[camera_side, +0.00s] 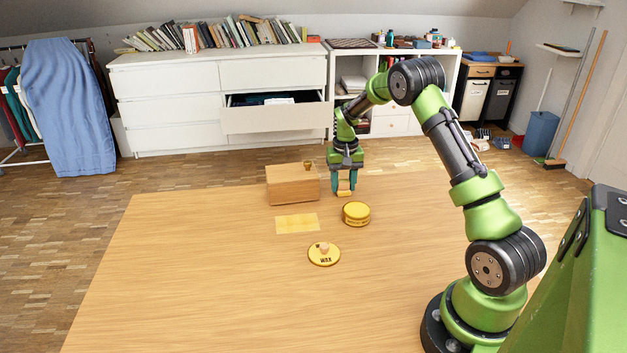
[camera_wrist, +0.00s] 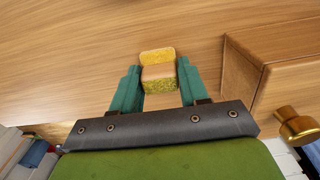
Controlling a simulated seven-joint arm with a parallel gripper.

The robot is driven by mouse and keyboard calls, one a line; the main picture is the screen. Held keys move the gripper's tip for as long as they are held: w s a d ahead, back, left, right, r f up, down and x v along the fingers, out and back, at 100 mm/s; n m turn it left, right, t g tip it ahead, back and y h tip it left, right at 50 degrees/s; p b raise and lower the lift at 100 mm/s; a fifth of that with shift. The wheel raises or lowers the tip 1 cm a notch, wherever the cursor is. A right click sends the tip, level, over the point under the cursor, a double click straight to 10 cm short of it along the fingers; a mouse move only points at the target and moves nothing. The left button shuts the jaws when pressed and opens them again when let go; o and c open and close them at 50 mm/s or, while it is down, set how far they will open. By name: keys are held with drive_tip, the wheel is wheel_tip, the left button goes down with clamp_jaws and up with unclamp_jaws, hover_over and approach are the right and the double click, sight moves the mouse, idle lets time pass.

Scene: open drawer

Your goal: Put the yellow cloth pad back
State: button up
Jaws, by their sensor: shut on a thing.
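My gripper (camera_side: 345,187) points down over the far part of the table, just right of the wooden box. It is shut on a small yellow and tan block, which I take to be the yellow cloth pad (camera_side: 344,194). In the wrist view the pad (camera_wrist: 160,77) sits between the two teal fingers (camera_wrist: 157,85), with a speckled yellow face showing. I cannot tell whether it touches the table. A round yellow tin (camera_side: 356,214) stands nearer the camera. A round yellow lid marked WAX (camera_side: 323,259) lies in front of it.
The wooden box (camera_side: 290,188) has a brass knob (camera_side: 307,164) at its far side; the knob also shows in the wrist view (camera_wrist: 296,126). A flat yellow cloth (camera_side: 297,224) lies in front of the box. The table's left and front are clear. A white dresser drawer (camera_side: 272,120) behind stands open.

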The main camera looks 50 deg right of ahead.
sight(343, 181)
drive_tip(key=shift+f, duration=0.15)
drive_tip(key=o, duration=0.9)
drive_tip(key=shift+o, duration=0.2)
wheel_tip(343, 181, up, 12)
drive_tip(key=s+a+r+t, duration=0.1)
drive_tip(key=a+r, duration=0.5)
drive_tip(key=a, duration=0.1)
drive_tip(key=s+a+r+n+t, duration=0.1)
drive_tip(key=s+a+r+t, duration=0.15)
drive_tip(key=a, duration=0.25)
drive_tip(key=s+a+r+n+t, duration=0.1)
drive_tip(key=s+a+r, duration=0.25)
drive_tip(key=a, duration=0.25)
drive_tip(key=s+a+n+t+y, duration=0.2)
drive_tip(key=s+a+n, duration=0.1)
drive_tip(key=s+a, duration=0.8)
drive_tip(key=shift+s+a+f+t, duration=0.2)
drive_tip(key=shift+s+t, duration=0.15)
drive_tip(key=shift+s, duration=0.7)
